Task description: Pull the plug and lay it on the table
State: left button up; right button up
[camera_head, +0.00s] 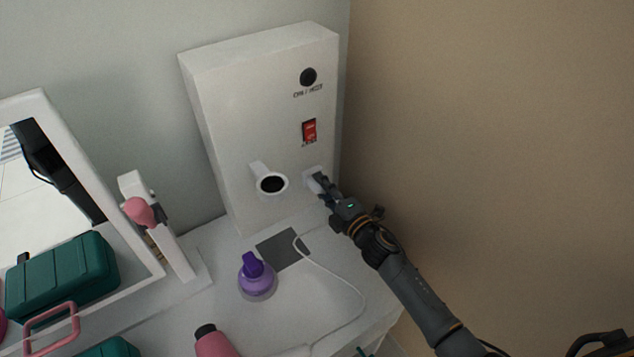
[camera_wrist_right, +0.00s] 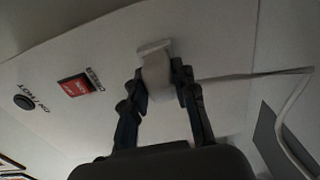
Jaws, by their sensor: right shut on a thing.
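The white plug (camera_wrist_right: 160,78) sits between the fingers of my right gripper (camera_wrist_right: 158,92), at the front of the white box. In the head view, my right gripper (camera_head: 318,184) reaches the lower right of the box's front face and is shut on the plug (camera_head: 309,174). The plug is partly hidden by the fingers there, and I cannot tell how deep it sits in its socket. A white cord (camera_head: 345,284) runs from the plug down over the white table (camera_head: 225,295). My left gripper is not in view.
The white box (camera_head: 230,120) carries a red switch (camera_head: 309,130), a black knob (camera_head: 308,77) and a white holder (camera_head: 271,184). A purple bottle (camera_head: 257,280), a dark grey patch (camera_head: 279,252) and a pink bottle (camera_head: 214,343) are on the table. A mirror (camera_head: 60,200) stands left; a wall is right.

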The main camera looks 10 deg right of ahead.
grip_shut()
jog(key=shift+s+f, duration=0.1)
jog(key=shift+s, duration=0.05)
jog(key=shift+s+d, duration=0.15)
jog(key=shift+s, duration=0.15)
jog(key=shift+p+v, duration=0.3)
jog(key=shift+v, duration=0.5)
dwell(0.8)
jog(key=shift+v, duration=1.95)
jog(key=shift+p, duration=0.3)
